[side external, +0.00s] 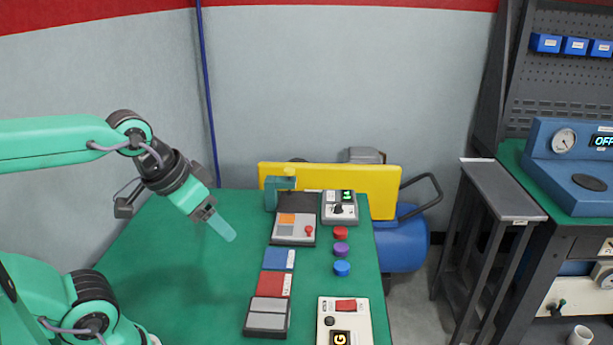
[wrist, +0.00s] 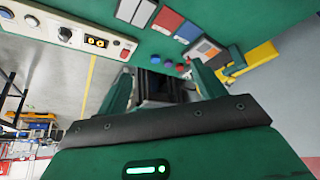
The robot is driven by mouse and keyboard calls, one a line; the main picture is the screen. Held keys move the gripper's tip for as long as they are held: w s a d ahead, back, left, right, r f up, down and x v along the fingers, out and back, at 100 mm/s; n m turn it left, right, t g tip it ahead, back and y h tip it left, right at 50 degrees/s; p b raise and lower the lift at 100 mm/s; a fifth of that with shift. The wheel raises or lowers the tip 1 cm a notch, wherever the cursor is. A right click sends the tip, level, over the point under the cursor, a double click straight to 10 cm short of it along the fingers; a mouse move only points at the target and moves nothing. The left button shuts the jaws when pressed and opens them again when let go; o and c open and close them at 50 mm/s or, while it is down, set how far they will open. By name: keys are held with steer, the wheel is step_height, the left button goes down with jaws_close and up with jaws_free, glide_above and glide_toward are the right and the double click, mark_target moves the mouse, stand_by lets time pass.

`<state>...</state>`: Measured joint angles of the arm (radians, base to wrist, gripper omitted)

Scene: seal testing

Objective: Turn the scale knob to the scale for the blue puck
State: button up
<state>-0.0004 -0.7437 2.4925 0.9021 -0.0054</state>
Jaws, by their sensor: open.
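The blue puck (side external: 342,268) stands on the green table, nearest the front in a row with a purple puck (side external: 341,248) and a red puck (side external: 341,233). A smaller grey device (side external: 352,215) behind the pucks has a green display and a dark dial (side external: 338,209). I cannot tell which holds the scale knob. My gripper (side external: 222,228) is open and empty above the table, left of these things. The wrist view shows its fingers (wrist: 161,72) apart.
Left of the pucks lie blue (side external: 278,258) and red (side external: 273,284) plates, a grey block, and a press-like device (side external: 293,230). A yellow panel (side external: 385,185) stands behind the table. The table's left part is clear.

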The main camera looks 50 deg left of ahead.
steer(key=shift+w+r, duration=0.2)
steer(key=shift+w, duration=0.05)
steer(key=c, duration=0.4)
steer(key=w+r+n, duration=0.1)
steer(key=w+r, duration=0.1)
steer(key=w, duration=0.2)
steer(key=w+a+r+n, duration=0.1)
steer(key=w+r+n, duration=0.1)
steer(key=w, duration=0.1)
steer(key=w+r+n+g, duration=0.1)
steer(key=w+r, duration=0.1)
steer(key=w, duration=0.2)
steer(key=shift+w+a+r, duration=0.2)
steer(key=shift+w+r, duration=0.1)
steer(key=n+g, duration=0.4)
steer(key=n, duration=1.1)
glide_above(337, 204)
step_height(337, 204, down, 21)
steer(key=shift+r, duration=0.2)
steer(key=shift+f, duration=0.15)
steer(key=shift+f, duration=3.7)
